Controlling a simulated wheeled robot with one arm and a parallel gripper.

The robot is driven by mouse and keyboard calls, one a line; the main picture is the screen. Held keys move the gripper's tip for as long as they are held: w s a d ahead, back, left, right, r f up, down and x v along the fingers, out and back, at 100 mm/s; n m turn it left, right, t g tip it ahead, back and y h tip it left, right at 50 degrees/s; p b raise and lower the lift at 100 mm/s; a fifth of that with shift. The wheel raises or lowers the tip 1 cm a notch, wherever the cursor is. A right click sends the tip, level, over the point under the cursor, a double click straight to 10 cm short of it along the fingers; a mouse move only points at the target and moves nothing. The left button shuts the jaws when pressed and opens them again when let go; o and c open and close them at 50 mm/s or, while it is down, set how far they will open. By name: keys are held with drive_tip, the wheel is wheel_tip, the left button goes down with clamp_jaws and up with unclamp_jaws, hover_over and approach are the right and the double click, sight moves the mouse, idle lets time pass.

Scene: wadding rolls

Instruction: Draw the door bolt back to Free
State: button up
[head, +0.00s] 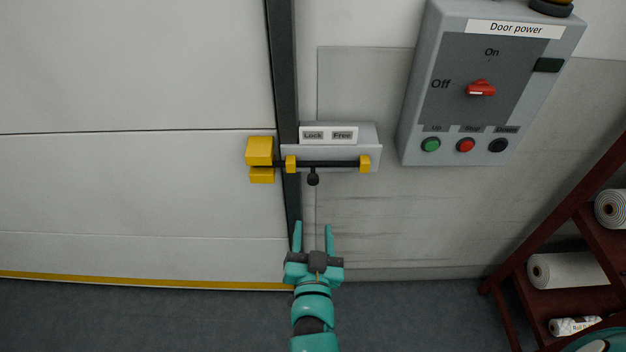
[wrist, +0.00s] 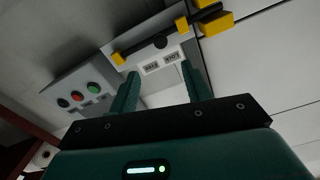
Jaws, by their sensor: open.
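The door bolt (head: 330,164) is a dark bar running through yellow guides on a grey block. Its left end reaches into the yellow keeper (head: 259,151) on the white door (head: 140,185). The bolt's black knob (head: 313,180) hangs below the bar, under the "Lock" label (head: 312,135), left of the "Free" label (head: 343,135). My gripper (head: 313,232) is open and empty, below the knob and apart from it. In the wrist view the bolt (wrist: 180,32) and knob (wrist: 160,41) show beyond my open fingers (wrist: 160,85).
A grey control box (head: 490,80) stands at upper right with a red switch (head: 481,88) and several buttons. A dark red rack (head: 560,225) with white rolls (head: 570,270) is at the lower right. The wall between bolt and rack is clear.

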drive_tip(key=b, duration=0.6)
approach(313, 182)
drive_tip(key=w, duration=0.3)
drive_tip(key=w+p, duration=0.2)
drive_tip(key=w, duration=0.5)
drive_tip(key=shift+w+f+p, duration=0.15)
drive_tip(key=shift+w+p, duration=0.15)
drive_tip(key=shift+w, duration=0.3)
clamp_jaws()
